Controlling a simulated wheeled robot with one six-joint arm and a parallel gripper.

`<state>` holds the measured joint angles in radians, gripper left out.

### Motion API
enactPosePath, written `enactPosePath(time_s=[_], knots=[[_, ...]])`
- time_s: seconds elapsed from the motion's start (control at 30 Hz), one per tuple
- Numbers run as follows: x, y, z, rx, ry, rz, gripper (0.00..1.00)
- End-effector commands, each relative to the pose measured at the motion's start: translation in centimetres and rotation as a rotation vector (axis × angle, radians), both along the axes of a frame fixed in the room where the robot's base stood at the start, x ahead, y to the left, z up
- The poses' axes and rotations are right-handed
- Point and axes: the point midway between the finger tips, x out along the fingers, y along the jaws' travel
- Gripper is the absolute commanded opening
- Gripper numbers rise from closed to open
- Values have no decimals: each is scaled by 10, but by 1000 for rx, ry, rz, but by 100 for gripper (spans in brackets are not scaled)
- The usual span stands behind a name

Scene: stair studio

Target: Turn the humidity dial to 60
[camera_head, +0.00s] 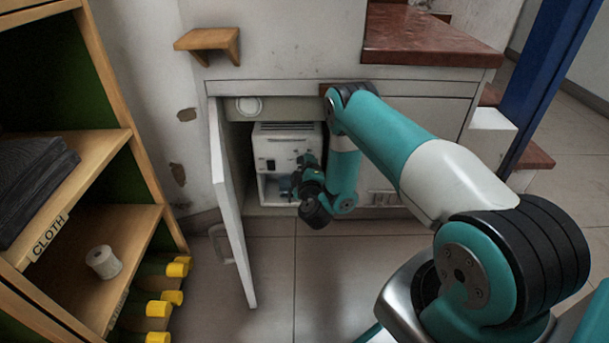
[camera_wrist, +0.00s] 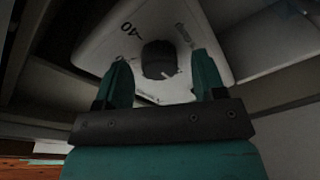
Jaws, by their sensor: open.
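The humidity dial (camera_wrist: 158,60) is a dark round knob with a pale pointer mark, on a white panel (camera_wrist: 105,45) in the wrist view. A tilted "40" is printed beside it; other markings to its right are too blurred to read. My gripper (camera_wrist: 162,75) is open, its teal fingers on either side of the knob in the picture, with a visible gap; contact cannot be told. In the head view my gripper (camera_head: 297,180) is in front of a white appliance (camera_head: 287,133) inside the open cabinet. My gripper and wrist hide part of the appliance's front.
The cabinet door (camera_head: 232,205) stands open left of my arm. Left are wooden shelves (camera_head: 100,205) with dark cloth (camera_head: 35,180), a white roll (camera_head: 103,262) and yellow-ended rolls (camera_head: 158,309). Floor before the cabinet is clear.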

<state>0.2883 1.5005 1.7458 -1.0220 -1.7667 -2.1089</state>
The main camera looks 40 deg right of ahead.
Motion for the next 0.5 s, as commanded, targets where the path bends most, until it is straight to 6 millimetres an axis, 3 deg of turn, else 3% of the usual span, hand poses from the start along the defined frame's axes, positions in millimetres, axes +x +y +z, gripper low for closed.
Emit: enactPosePath(time_s=[0.33, 0.5], knots=[[3, -1, 1, -1, -2, 1, 61], [3, -1, 1, 0, -1, 2, 22]])
